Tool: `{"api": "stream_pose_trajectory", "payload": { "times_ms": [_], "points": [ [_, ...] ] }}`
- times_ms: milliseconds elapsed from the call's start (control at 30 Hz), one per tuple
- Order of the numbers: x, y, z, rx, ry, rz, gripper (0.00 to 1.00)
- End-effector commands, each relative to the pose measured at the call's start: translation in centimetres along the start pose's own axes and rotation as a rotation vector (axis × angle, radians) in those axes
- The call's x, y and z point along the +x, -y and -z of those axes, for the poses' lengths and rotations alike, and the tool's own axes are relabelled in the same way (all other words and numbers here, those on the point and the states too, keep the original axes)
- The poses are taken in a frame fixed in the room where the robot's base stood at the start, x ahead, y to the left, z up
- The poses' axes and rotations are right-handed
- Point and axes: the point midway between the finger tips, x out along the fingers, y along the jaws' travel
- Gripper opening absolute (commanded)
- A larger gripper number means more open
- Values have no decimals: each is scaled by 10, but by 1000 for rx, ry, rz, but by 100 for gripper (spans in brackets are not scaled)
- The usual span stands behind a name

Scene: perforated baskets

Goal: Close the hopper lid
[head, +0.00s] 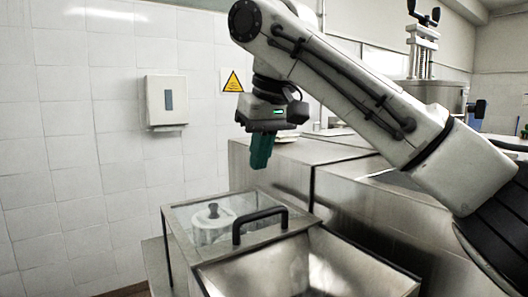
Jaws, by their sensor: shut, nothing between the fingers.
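The hopper (385,288) is a metal bin at the bottom of the head view, with its sloping inside open to view. A flat, clear panel in a metal frame, seemingly the lid (180,212), lies to the left of the opening. A black bar handle (258,216) stands on its edge nearest the opening. My gripper (260,164) has teal fingers, shut and empty. It points down, above and behind the handle in the picture, apart from it. The hopper's lower part is out of frame.
A round metal part with a black knob (213,209) shows at the clear panel. Steel cabinets (270,165) stand behind and to the right, below my arm. A white dispenser (166,101) hangs on the tiled wall at left. The space around my gripper looks clear.

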Motion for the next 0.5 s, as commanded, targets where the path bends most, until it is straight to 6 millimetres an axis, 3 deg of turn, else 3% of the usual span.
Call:
{"api": "stream_pose_trajectory", "payload": {
  "times_ms": [333, 500],
  "points": [
    [70, 0, 0, 0, 2, -1, 0],
    [66, -1, -19, -2, -1, -2, 0]
  ]
}}
